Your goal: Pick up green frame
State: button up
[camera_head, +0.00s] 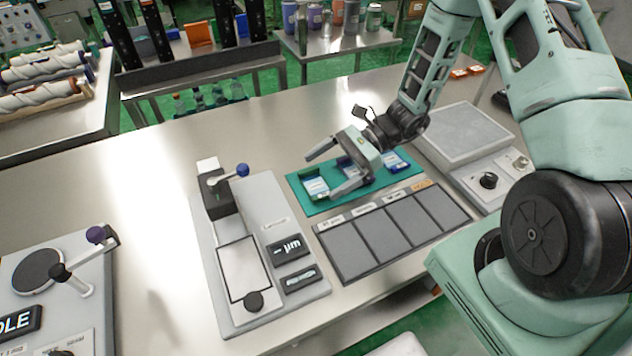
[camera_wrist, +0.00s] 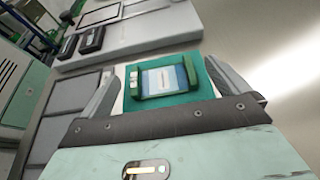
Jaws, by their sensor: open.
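The green frame (camera_head: 315,184) lies at the left end of a teal mat (camera_head: 318,207), with a pale blue and white label-like sheet inside it. In the wrist view the green frame (camera_wrist: 163,78) shows ahead, between the two fingers. My gripper (camera_head: 324,173) is open above the mat, its fingers pointing left toward the green frame. It also shows open and empty in the wrist view (camera_wrist: 165,85). A blue frame (camera_head: 396,162) lies at the mat's right end. Another item on the mat is partly hidden behind my gripper.
A dark panel with several grey slots (camera_head: 348,250) lies in front of the mat. A grey device with a blue-knobbed lever (camera_head: 265,205) stands to the left. A flat grey box (camera_head: 463,135) with a knob panel (camera_head: 490,182) stands to the right. Bare steel table lies behind the mat.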

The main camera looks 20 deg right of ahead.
aim_at(313, 186)
jog(key=p+x, duration=0.1)
jog(key=x, duration=0.3)
jog(key=c, duration=0.9)
jog(key=shift+r, duration=0.1)
